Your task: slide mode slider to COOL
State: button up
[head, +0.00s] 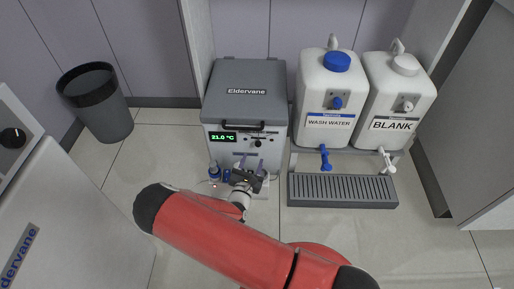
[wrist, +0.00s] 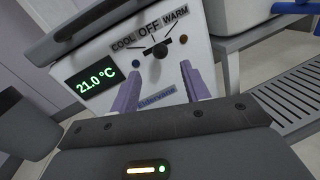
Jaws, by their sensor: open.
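The mode slider (wrist: 157,50) is a small black knob on the light front panel of the grey-lidded Eldervane unit (head: 247,90). In the wrist view it sits under the OFF label, between the COOL label (wrist: 123,44) on the left and the WARM label (wrist: 175,15) on the right. It also shows small and dark in the head view (head: 257,143). My gripper (wrist: 158,74) is open and empty, its two lavender fingers apart in front of the panel, below the slider. In the head view my gripper (head: 249,162) is low before the unit's front. Contact with the panel cannot be told.
A green display (wrist: 90,81) reads 21.0 °C. A dark handle bar (head: 243,126) crosses the unit's front. The wash water tank (head: 327,100) and blank tank (head: 397,95) stand right, above a grated drip tray (head: 340,190).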

aim_at(258, 144)
jog(key=x, duration=0.7)
jog(key=shift+w, duration=0.35)
jog(key=shift+d+f, duration=0.1)
jog(key=shift+d, duration=0.05)
jog(key=shift+c, duration=0.5)
grip_shut()
